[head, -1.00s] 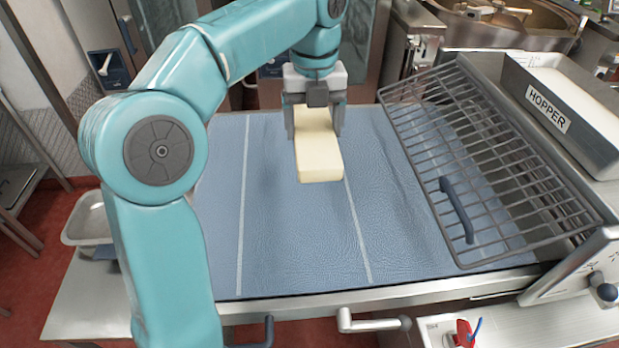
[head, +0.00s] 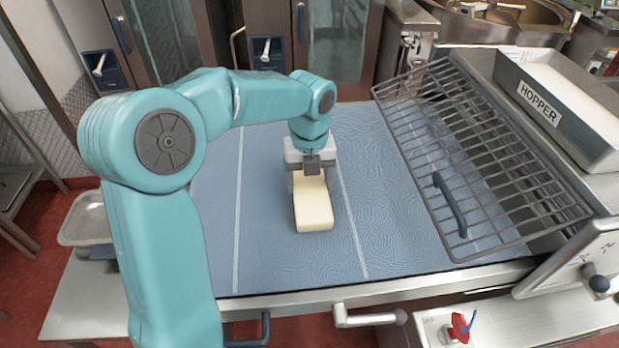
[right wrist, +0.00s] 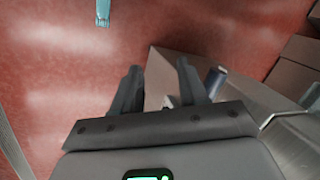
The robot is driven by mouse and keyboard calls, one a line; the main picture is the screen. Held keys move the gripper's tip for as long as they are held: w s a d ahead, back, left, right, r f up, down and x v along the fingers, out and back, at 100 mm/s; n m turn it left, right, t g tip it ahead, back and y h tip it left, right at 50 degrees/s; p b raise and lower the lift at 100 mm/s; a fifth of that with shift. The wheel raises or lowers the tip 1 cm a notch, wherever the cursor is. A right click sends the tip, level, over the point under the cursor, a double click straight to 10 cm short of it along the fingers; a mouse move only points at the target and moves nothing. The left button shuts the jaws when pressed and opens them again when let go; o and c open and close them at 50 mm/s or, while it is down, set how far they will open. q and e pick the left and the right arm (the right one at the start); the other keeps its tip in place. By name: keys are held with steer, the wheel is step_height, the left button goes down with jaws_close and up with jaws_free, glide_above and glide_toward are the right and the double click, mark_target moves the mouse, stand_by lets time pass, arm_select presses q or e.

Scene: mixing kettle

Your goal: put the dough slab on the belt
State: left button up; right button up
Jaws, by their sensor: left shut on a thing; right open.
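The dough slab (head: 313,205) is a pale yellow block in the head view, over the middle of the blue belt (head: 285,265). It lies between the belt's two white lines. My left gripper (head: 311,180) is shut on the slab's far end. The slab looks low, at or just above the belt; I cannot tell whether it touches. The gripper's fingers are partly hidden behind the wrist and the slab. My right gripper (right wrist: 160,90) shows in the right wrist view, open and empty, above the red floor.
A wire grid guard (head: 480,160) with a blue handle covers the belt's right side. The hopper (head: 560,110) stands beyond it. A metal tray (head: 85,220) is at the left. A red knob (head: 460,327) is at the front. The belt's near part is clear.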

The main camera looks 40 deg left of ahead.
mark_target(311, 189)
arm_select(q)
steer(key=shift+w+d, duration=0.1)
steer(key=shift+d, duration=0.15)
steer(key=o, duration=1.4)
steer(key=shift+a, duration=0.15)
step_height(311, 189, up, 12)
steer(key=shift+b, duration=0.45)
steer(key=shift+r, duration=0.1)
